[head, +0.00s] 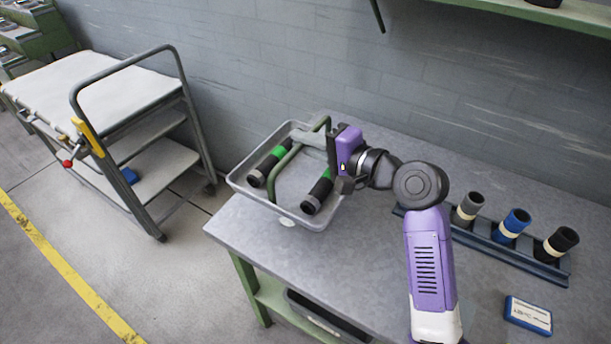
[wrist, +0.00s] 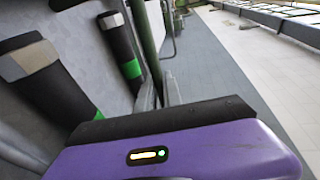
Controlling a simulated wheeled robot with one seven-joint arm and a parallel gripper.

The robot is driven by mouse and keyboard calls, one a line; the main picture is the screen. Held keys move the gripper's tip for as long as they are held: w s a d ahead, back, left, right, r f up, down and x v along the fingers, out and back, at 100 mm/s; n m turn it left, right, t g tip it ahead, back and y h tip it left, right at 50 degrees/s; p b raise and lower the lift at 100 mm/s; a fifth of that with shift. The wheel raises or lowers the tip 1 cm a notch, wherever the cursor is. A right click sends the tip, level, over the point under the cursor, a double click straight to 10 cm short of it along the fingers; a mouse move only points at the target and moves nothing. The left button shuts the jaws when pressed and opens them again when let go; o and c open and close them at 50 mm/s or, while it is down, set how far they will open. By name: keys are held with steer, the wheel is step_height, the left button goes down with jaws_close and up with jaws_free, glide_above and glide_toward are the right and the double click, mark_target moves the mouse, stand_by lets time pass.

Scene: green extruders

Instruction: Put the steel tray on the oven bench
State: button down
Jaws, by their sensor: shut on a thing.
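The steel tray (head: 236,181) is a shallow grey tray with a green hoop handle (head: 285,160) over it. It is at the left end of the grey-topped bench (head: 350,257); I cannot tell whether it rests there or hangs just above. Two black cylinders with green bands (head: 269,163) (head: 318,191) lie in it. My gripper (head: 319,142) is shut on the handle, at its far right part. In the wrist view the green handle bar (wrist: 147,42) runs up from my fingers, with the cylinders beside it. No label shows which bench is the oven bench.
A rack (head: 480,240) with grey, blue and black cylinders stands on the bench's right side, near a blue-and-white box (head: 528,315). A trolley (head: 105,92) with a white top stands at left across open floor. A brick wall runs behind; a green shelf (head: 560,12) juts out above.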

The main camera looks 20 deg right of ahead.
mark_target(306, 174)
steer(key=shift+f+b, duration=0.4)
steer(key=shift+f, duration=4.35)
steer(key=shift+f, duration=0.1)
steer(key=c, duration=1.5)
jaws_free()
steer(key=shift+f, duration=0.15)
steer(key=shift+s+d, duration=0.1)
steer(key=shift+s, duration=0.1)
steer(key=v, duration=1.1)
steer(key=shift+s+r+b, duration=0.25)
steer(key=shift+s+b, duration=0.05)
steer(key=shift+b, duration=0.05)
steer(key=shift+d, duration=0.15)
